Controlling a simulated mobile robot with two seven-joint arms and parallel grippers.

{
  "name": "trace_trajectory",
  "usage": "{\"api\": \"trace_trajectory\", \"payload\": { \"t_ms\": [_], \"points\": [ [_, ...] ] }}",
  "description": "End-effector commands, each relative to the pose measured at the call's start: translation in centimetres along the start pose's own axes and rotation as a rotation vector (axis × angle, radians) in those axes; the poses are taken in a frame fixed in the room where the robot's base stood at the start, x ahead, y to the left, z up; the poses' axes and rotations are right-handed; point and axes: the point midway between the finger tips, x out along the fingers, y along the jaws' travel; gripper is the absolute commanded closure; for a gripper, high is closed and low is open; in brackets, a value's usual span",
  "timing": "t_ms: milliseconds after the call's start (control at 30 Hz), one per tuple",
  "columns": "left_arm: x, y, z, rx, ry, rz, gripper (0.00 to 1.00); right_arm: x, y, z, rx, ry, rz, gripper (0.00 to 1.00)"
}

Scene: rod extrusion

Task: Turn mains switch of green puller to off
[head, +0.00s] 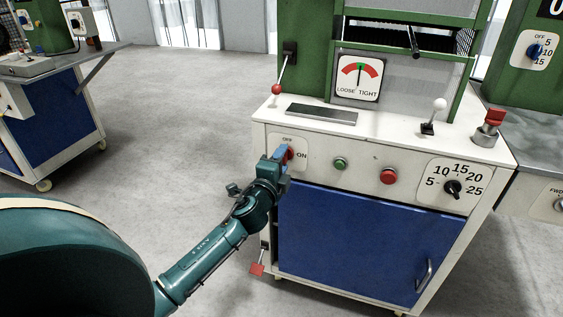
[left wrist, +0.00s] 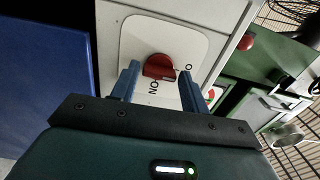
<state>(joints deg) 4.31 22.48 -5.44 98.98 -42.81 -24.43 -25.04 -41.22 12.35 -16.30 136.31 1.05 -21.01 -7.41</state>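The green puller (head: 455,60) has a white front panel. Its red mains switch (head: 290,153) sits at the panel's upper left on a white plate marked OFF above and ON to the right. My left gripper (head: 282,154) is at this switch and partly covers it. In the left wrist view the red knob (left wrist: 158,66) lies between the two blue fingertips of my open gripper (left wrist: 159,78), with a gap on each side. The ON label shows by the knob; the other label is partly hidden by a finger. I cannot tell which mark the knob points to. My right gripper is out of view.
Right of the switch are a green button (head: 340,163), a red button (head: 388,176) and a black dial (head: 453,189). A red-knobbed lever (head: 277,88) stands above the switch. A blue door (head: 350,240) is below.

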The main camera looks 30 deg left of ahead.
Motion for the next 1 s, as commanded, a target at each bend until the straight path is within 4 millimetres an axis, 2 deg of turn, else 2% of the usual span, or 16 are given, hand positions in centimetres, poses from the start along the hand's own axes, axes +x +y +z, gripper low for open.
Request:
{"api": "trace_trajectory", "payload": {
  "t_ms": [33,167,400,533,667,1000],
  "points": [
    [0.0,0.0,0.0,0.001,0.000,0.000,0.50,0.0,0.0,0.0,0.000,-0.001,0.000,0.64],
    [0.0,0.0,0.0,0.002,0.001,0.000,0.40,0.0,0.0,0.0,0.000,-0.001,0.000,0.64],
    [-0.1,0.0,-0.1,0.003,0.002,0.000,0.40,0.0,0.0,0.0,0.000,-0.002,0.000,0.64],
    [-1.0,0.1,-0.1,0.003,0.003,0.002,0.40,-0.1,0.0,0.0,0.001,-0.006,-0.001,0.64],
    [-3.2,0.1,-0.1,0.002,0.003,0.004,0.40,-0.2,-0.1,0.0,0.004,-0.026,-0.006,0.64],
    [-10.4,0.1,0.0,0.001,0.000,0.004,0.40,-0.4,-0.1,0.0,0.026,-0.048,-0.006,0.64]
  ]
}}
